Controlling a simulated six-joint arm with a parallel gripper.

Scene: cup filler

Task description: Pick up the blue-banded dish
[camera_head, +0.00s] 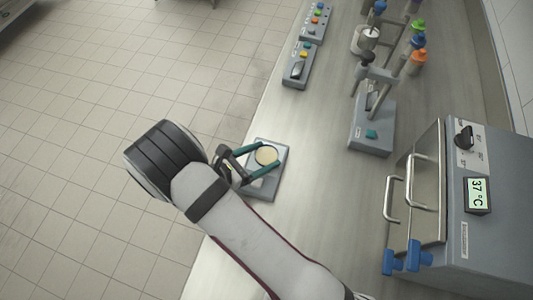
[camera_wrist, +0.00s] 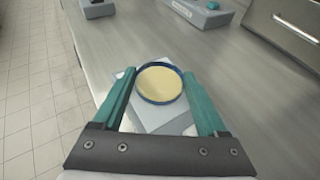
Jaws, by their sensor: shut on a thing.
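The blue-banded dish (camera_wrist: 160,83) is round and shallow, with a blue rim and a pale yellow filling. It sits between the two teal fingers of my gripper (camera_wrist: 159,92), which are shut on its sides in the wrist view. In the head view the dish (camera_head: 266,156) shows between the fingertips of my gripper (camera_head: 265,157), over a grey block (camera_head: 264,188) near the left edge of the bench. The same block shows under the dish in the wrist view (camera_wrist: 163,118). I cannot tell whether the dish touches the block.
A grey cabinet (camera_head: 490,235) with a 37 °C display and metal handles stands at the right. A filler stand (camera_head: 371,135) is at the middle back. Button boxes (camera_head: 299,66) lie along the left edge. The bench (camera_head: 322,150) between them is clear.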

